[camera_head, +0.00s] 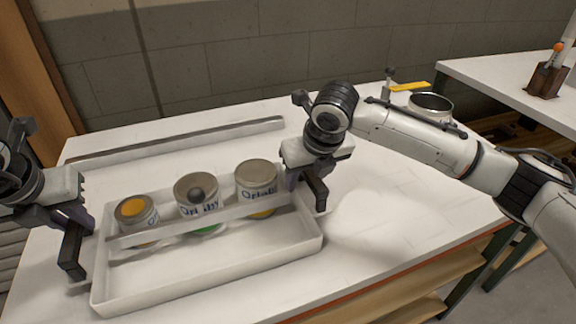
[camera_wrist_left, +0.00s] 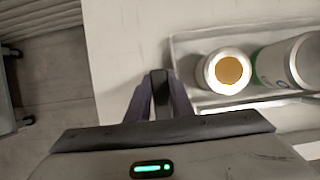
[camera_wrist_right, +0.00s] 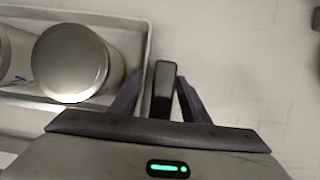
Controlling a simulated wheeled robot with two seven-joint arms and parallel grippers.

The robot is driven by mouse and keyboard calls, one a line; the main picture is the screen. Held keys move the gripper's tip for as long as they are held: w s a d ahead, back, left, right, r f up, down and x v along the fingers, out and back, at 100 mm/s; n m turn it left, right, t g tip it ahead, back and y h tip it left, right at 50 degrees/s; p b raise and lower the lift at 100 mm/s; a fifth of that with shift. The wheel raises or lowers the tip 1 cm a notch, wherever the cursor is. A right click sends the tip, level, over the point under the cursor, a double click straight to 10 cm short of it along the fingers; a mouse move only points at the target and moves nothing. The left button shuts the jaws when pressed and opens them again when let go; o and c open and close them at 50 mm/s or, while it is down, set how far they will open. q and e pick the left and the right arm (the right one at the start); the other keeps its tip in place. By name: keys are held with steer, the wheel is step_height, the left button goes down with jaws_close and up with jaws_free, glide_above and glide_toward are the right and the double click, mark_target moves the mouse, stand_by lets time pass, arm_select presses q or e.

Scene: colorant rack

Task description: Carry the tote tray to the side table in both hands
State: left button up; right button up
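The white tote tray (camera_head: 205,281) sits on the white table, with a long rail across its middle. My left gripper (camera_head: 71,265) is just outside the tray's left end, apart from the wall.
The white worktop (camera_head: 400,220) is clear right of the tray. A long grey strip (camera_head: 180,143) lies behind it. An open metal can (camera_head: 430,104) stands at the back right. Another white table (camera_head: 500,75) stands beyond, across a gap, with a brown holder (camera_head: 546,82).

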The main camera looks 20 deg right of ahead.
arm_select(q)
steer(key=o, duration=0.4)
steer(key=shift+a+r, duration=0.1)
arm_select(e)
steer(key=o, duration=0.4)
steer(key=shift+d, duration=0.1)
arm_select(q)
steer(key=shift+o, duration=0.2)
arm_select(e)
steer(key=shift+o, duration=0.2)
steer(key=shift+s+r, duration=0.1)
steer(key=shift+r, duration=0.15)
steer(key=v, duration=1.1)
steer(key=shift+s+r, duration=0.2)
steer(key=shift+r, duration=0.1)
arm_select(q)
steer(key=v, duration=1.2)
